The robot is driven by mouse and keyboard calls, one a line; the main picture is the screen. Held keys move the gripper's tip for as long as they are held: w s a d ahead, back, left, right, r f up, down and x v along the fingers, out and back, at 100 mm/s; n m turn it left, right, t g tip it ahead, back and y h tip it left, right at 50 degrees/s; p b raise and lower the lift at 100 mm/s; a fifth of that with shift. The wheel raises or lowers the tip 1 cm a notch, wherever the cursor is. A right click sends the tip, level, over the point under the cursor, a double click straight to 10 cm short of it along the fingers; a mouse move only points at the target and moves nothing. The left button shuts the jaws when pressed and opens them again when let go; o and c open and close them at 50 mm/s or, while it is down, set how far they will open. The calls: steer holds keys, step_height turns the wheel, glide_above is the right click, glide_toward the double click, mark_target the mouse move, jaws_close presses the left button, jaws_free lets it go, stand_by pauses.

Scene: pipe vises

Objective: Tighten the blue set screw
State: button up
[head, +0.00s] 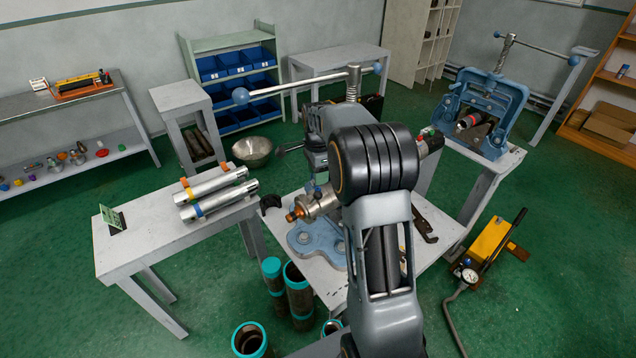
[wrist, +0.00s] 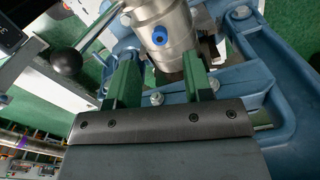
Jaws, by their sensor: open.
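The blue set screw (wrist: 160,35) shows in the wrist view as a blue ring with a dark centre on the side of a silver metal cylinder (wrist: 180,52). The cylinder also shows in the head view (head: 320,204), above the blue vise base (head: 308,240). My gripper (wrist: 158,66) is open, with its two green fingers apart and nothing between them. The screw lies ahead of the gap between the fingertips, about midway across it. I cannot tell whether a finger touches the cylinder. In the head view my arm hides much of the vise and my gripper.
The blue vise frame (wrist: 285,75) runs close along the right in the wrist view. A black ball-ended handle (wrist: 66,62) is at left. A side table (head: 150,237) holds silver pipes (head: 215,185). Teal-rimmed pipes (head: 297,290) stand on the floor in front.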

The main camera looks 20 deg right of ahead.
steer(key=shift+r, duration=0.95)
steer(key=shift+s+a+r, duration=0.15)
steer(key=shift+r, duration=0.1)
steer(key=s+a+r+n+t, duration=0.2)
steer(key=s+a+n, duration=0.3)
steer(key=s+n, duration=0.4)
steer(key=s+a+r+n+t, duration=0.2)
steer(key=s+a+n, duration=0.3)
steer(key=s+n, duration=0.4)
steer(key=shift+s+a+n, duration=0.3)
steer(key=shift+s+a, duration=0.05)
steer(key=shift+s, duration=2.2)
